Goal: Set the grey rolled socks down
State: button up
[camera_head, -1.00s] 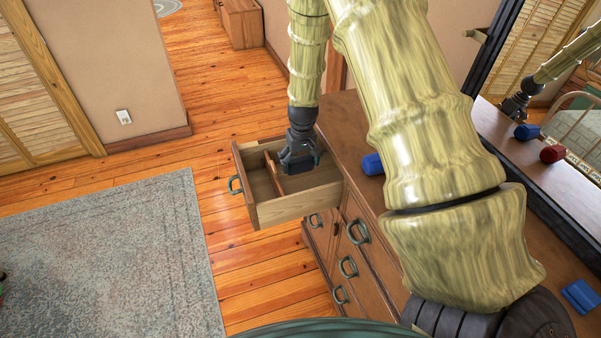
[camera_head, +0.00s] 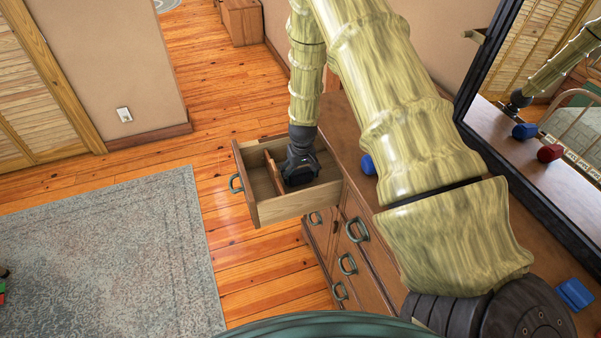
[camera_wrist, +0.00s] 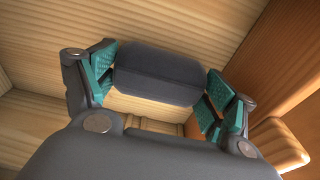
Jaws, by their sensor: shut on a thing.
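The grey rolled socks (camera_wrist: 158,74) show in the wrist view as a dark grey roll between the two teal finger pads of my gripper (camera_wrist: 160,88). My gripper is shut on the socks, and a pad lies at each end of the roll. In the head view my gripper (camera_head: 299,178) is down inside the open top drawer (camera_head: 290,207), on the dresser side of its wooden divider (camera_head: 273,168). The socks are hidden there by my gripper. I cannot tell whether the socks touch the drawer floor.
The wooden dresser (camera_head: 345,130) stands at the right. A blue roll (camera_head: 368,165) lies on its top near my arm, and a blue item (camera_head: 575,295) lies at the right. A mirror (camera_head: 540,80) stands behind. The drawer's other compartment (camera_head: 256,178) looks empty.

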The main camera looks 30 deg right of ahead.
aim_at(300, 174)
jog(key=shift+f, duration=0.15)
jog(key=o, duration=0.9)
jog(key=shift+s+a+r+b, duration=0.15)
jog(key=shift+r+b, duration=0.15)
jog(key=shift+r, duration=1)
jog(key=shift+s+d+r+b, duration=0.15)
jog(key=shift+r+b, duration=0.2)
jog(key=shift+r, duration=0.95)
jog(key=shift+s+a+r+b, duration=0.15)
jog(key=shift+r+b, duration=0.15)
jog(key=shift+r, duration=1)
